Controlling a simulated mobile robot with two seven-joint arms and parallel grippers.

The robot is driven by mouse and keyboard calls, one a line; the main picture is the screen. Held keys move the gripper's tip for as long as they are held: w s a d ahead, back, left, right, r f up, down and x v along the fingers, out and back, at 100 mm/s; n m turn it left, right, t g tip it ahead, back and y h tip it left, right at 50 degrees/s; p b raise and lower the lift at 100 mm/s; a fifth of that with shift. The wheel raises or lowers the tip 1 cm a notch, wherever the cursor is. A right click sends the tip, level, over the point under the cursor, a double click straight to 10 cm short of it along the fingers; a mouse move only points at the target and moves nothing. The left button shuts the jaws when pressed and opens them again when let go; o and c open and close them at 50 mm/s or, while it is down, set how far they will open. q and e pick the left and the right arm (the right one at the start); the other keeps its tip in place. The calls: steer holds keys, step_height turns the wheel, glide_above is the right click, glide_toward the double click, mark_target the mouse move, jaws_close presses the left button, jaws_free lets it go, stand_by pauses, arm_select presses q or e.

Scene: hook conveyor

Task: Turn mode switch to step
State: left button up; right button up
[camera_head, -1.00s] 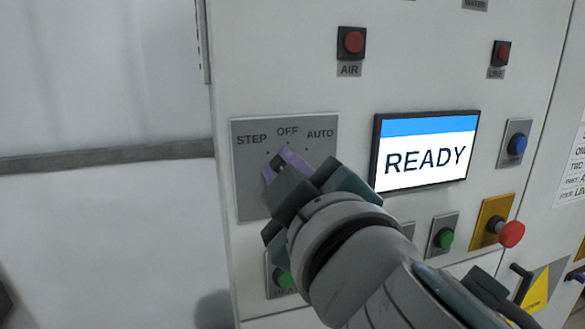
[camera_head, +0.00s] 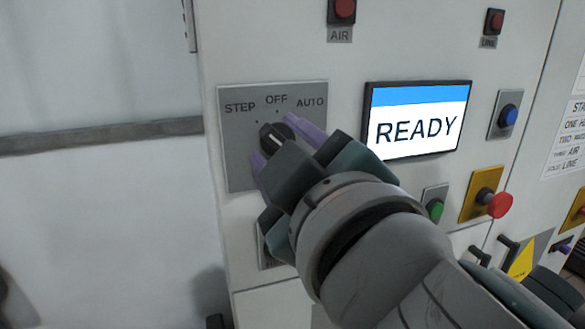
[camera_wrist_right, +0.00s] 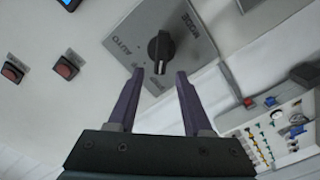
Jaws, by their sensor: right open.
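The mode switch is a black knob (camera_head: 272,137) on a grey plate (camera_head: 236,165) lettered STEP, OFF and AUTO. Its setting is hard to read in the head view. The knob also shows in the right wrist view (camera_wrist_right: 160,48), with AUTO and MODE lettering around it. My right gripper (camera_head: 274,138) is open, with its purple fingers on either side of the knob and nothing held. In the right wrist view, the fingertips (camera_wrist_right: 160,73) stand apart from each other with the knob between and just beyond them. My left gripper is not in view.
A READY screen (camera_head: 417,120) is right of the plate. A red AIR button (camera_head: 342,10), a red LINE button (camera_head: 494,21), a blue button (camera_head: 508,115), a green button (camera_head: 435,209) and a red mushroom button (camera_head: 499,204) stick out nearby. The wall at left is clear.

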steer(key=b+v, duration=0.2)
steer(key=v, duration=0.5)
steer(key=s+d+f+m+g+h+p, duration=0.1)
steer(key=d+f+m+g+h+p, duration=0.3)
steer(key=d, duration=0.4)
steer(key=s+d+f+m+g+p, duration=0.2)
steer(key=s+d+m+g+p, duration=0.1)
steer(key=s, duration=0.5)
steer(key=s+d+f+m+g+h+p, duration=0.1)
steer(key=s+d+m+g+p, duration=0.2)
steer(key=s, duration=0.6)
steer(key=d+g+p, duration=0.1)
steer(key=d+g, duration=0.1)
steer(key=g, duration=0.1)
steer(key=shift+d+f+m+g+p, duration=0.3)
steer(key=shift+d+f+m+p, duration=0.1)
